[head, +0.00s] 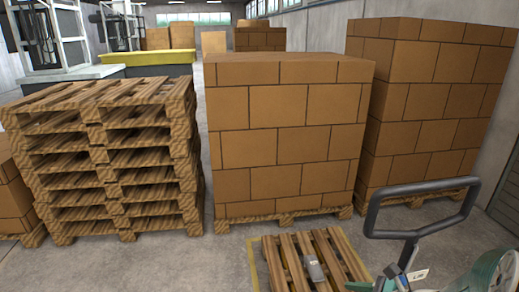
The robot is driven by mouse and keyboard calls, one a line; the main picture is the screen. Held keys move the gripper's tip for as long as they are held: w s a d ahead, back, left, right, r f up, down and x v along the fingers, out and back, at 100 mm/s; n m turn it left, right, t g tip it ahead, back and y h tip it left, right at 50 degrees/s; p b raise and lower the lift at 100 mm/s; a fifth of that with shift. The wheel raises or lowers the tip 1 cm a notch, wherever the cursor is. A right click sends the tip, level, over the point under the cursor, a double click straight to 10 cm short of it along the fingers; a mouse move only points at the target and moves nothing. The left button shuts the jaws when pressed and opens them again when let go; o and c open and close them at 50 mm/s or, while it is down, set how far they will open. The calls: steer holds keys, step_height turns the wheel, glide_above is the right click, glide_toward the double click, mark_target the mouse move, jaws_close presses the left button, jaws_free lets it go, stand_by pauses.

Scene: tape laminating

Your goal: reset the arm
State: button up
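My arm and my gripper do not show clearly in the head view, so I cannot see the gripper's state. At the bottom right is a dark looped handle (372,215) with blue and grey parts below it. Beside it, cut by the picture edge, is a pale green rounded thing (490,272); I cannot tell exactly what it is. A small grey object (315,269) lies on a low wooden pallet (289,262) at the bottom centre.
A tall stack of empty pallets (110,170) stands at left. A box stack (285,140) stands on a pallet in the centre, and a taller box stack (425,110) at right near the wall. Bare floor (190,262) shows left of the low pallet.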

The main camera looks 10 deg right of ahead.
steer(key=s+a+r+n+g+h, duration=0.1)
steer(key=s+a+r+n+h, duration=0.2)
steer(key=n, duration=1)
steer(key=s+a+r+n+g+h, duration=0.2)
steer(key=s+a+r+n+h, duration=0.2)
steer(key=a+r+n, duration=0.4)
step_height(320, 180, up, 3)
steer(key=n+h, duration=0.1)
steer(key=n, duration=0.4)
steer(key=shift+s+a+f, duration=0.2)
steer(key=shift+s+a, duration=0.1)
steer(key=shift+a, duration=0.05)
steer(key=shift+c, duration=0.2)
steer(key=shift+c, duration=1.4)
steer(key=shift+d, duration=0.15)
